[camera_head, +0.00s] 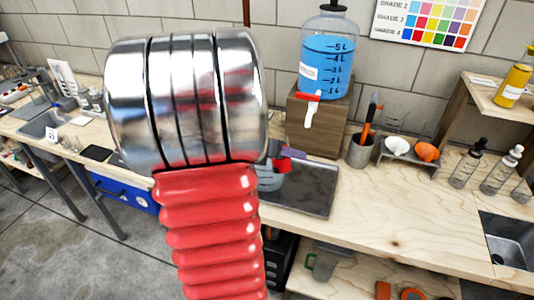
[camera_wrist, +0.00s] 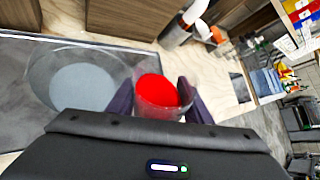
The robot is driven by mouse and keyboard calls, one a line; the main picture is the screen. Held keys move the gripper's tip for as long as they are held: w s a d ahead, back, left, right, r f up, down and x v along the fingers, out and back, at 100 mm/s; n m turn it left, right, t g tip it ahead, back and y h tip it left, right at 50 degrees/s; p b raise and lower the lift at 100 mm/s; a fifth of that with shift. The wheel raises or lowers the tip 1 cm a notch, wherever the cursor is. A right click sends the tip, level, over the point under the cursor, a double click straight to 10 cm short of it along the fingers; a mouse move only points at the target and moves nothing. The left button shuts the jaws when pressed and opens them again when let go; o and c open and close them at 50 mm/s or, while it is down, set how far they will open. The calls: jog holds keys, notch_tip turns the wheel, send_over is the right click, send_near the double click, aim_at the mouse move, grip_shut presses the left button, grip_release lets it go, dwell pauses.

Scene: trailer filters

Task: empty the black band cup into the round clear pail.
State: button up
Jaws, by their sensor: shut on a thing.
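My gripper (camera_wrist: 158,98) is shut on a small clear cup (camera_wrist: 155,110) with bright red contents (camera_wrist: 160,90). The fingers are dark purple, one on each side of the cup. A black band on it cannot be made out. The round clear pail (camera_wrist: 112,63) stands on a grey tray, left of the cup in the wrist view, with a pale grey-blue area in its bottom. In the head view the pail (camera_head: 268,180) is partly hidden behind my arm. My gripper (camera_head: 287,153) and the red contents (camera_head: 283,166) show just above its right side. The cup's exact tilt is unclear.
The grey tray (camera_head: 312,192) lies on the wooden bench. Behind it a blue-filled dispenser (camera_head: 328,68) with a spigot stands on a wooden block (camera_head: 325,140). A grey tool holder (camera_head: 361,152) and a rack with white and orange cups stand right.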

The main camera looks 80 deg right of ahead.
jog(key=shift+w+d+r, duration=0.15)
jog(key=shift+d+r, duration=0.05)
jog(key=shift+w+d+r+n+g+y+p, duration=0.15)
jog(key=shift+d+r+n+g+y+p, duration=0.05)
jog(key=shift+n+g+y+p, duration=0.25)
jog(key=shift+r+n+g+y+p, duration=0.35)
jog(key=shift+n+y+p, duration=0.1)
jog(key=shift+y+p, duration=0.15)
dwell(0.8)
jog(key=shift+a+f+n+g+y+p, duration=0.15)
jog(key=shift+f+n+g+y+p, duration=0.3)
jog(key=shift+n+p, duration=0.1)
dwell(0.8)
jog(key=shift+s+a+f+n+g+y+p, duration=0.2)
jog(key=shift+f+n+g+y+p, duration=0.45)
jog(key=shift+p, duration=1.05)
dwell(2.2)
jog(key=shift+w+d+r+n, duration=0.1)
jog(key=shift+d+r+n, duration=0.15)
jog(key=shift+n, duration=0.05)
dwell(0.4)
